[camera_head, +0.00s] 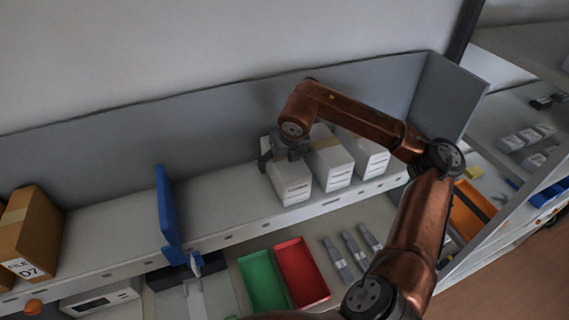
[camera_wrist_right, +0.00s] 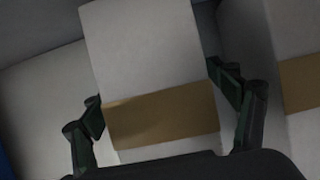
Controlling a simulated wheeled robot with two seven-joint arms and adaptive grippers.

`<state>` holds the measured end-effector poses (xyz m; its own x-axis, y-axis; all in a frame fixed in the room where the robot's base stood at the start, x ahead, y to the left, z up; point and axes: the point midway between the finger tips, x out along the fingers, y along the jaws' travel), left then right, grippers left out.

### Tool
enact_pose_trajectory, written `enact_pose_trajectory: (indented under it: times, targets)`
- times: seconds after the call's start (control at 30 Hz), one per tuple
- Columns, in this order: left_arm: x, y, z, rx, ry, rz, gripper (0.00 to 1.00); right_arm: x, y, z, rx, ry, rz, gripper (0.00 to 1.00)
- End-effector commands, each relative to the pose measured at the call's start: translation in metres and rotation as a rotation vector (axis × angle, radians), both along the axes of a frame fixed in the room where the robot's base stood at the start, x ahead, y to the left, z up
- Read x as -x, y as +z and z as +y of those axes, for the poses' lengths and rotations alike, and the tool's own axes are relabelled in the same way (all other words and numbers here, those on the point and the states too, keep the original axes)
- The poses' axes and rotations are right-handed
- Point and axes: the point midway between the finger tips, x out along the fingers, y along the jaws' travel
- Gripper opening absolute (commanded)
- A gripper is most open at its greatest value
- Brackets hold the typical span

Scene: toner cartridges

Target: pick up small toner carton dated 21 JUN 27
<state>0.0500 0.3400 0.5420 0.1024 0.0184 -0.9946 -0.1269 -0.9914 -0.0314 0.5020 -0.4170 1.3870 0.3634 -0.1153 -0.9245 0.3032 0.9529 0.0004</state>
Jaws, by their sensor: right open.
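Several small white cartons stand in a row on the grey shelf. The leftmost carton (camera_head: 291,184) has a printed front label too small to read. My right gripper (camera_head: 273,157) is over the top of this carton. In the right wrist view the open fingers of my right gripper (camera_wrist_right: 166,108) stand on either side of a white carton (camera_wrist_right: 140,45) with a brown tape band. The middle carton (camera_head: 331,166) and the right carton (camera_head: 368,157) stand beside it, with labels also unreadable. My left gripper is not in view.
A blue divider (camera_head: 166,215) stands left of the cartons, with free shelf between. A brown box (camera_head: 30,235) marked D7 is at far left. Below are a green tray (camera_head: 262,282), a red tray (camera_head: 302,273) and several grey cartridges (camera_head: 354,250).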

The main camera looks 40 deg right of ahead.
Motion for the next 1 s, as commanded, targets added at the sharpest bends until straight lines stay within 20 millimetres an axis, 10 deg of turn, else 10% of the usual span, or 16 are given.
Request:
enact_pose_trajectory:
  times: [0.27, 1.0]
  targets:
    - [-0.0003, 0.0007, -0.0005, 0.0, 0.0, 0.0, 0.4, -0.0015, -0.004, -0.0004, 0.001, 0.001, -0.001, 0.82]
    - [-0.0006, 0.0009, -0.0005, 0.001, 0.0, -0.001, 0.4, -0.0012, -0.0033, -0.0006, 0.001, 0.001, -0.001, 0.32]
